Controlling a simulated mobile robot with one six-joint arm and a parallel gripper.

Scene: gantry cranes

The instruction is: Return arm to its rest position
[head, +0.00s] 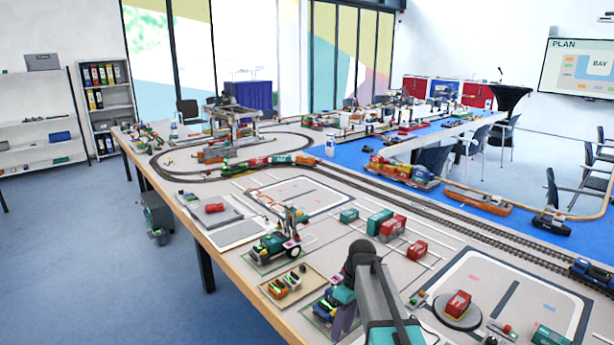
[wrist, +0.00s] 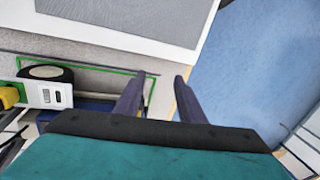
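My arm (head: 375,290) rises at the front edge of the layout table in the head view, with its teal part at the bottom of the picture. My gripper (wrist: 164,82) shows in the wrist view as two dark purple fingers, apart, with nothing between them. It is above the table's wooden edge, with blue floor beyond to the right. A green-white model vehicle with a black wheel (wrist: 47,73) is at the left of the wrist view, apart from the fingers. How high the fingers are above the table is unclear.
A green crane vehicle (head: 272,245) and a tray of small parts (head: 268,291) stand left of my arm. Red and green containers (head: 392,228) lie behind it. A red container sits on a round grey turntable (head: 446,316) to the right. Open floor (head: 100,260) lies left of the table.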

